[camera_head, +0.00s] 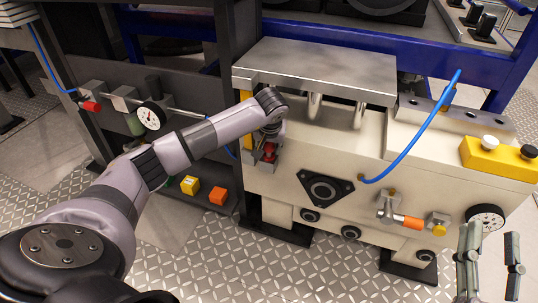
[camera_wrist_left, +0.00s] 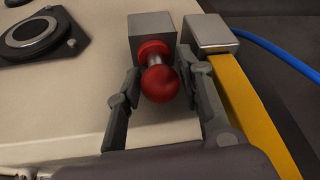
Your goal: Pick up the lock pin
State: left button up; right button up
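A red ball knob (camera_wrist_left: 159,86) on a short metal shaft with a red collar sticks out of a grey block (camera_wrist_left: 152,27); it looks like the lock pin. In the head view, the red part (camera_head: 269,152) shows at the left end of the cream drive unit, partly hidden by my left gripper (camera_head: 270,138). In the left wrist view, my left gripper (camera_wrist_left: 163,88) is open, one finger on each side of the knob, with gaps visible. My right gripper (camera_head: 490,262) is at the lower right, empty, its fingers apart.
A yellow strip (camera_wrist_left: 245,115) and a metal block (camera_wrist_left: 211,34) are close beside the right finger. A metal plate (camera_head: 320,65) overhangs the unit above my left gripper. A blue hose (camera_head: 415,130) arches over the unit. Yellow (camera_head: 190,185) and orange (camera_head: 218,195) blocks are lower left.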

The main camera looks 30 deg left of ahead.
pick_arm(q)
jog(key=shift+f, duration=0.2)
jog(key=shift+c, duration=0.6)
jog(key=shift+w, duration=0.1)
grip_shut()
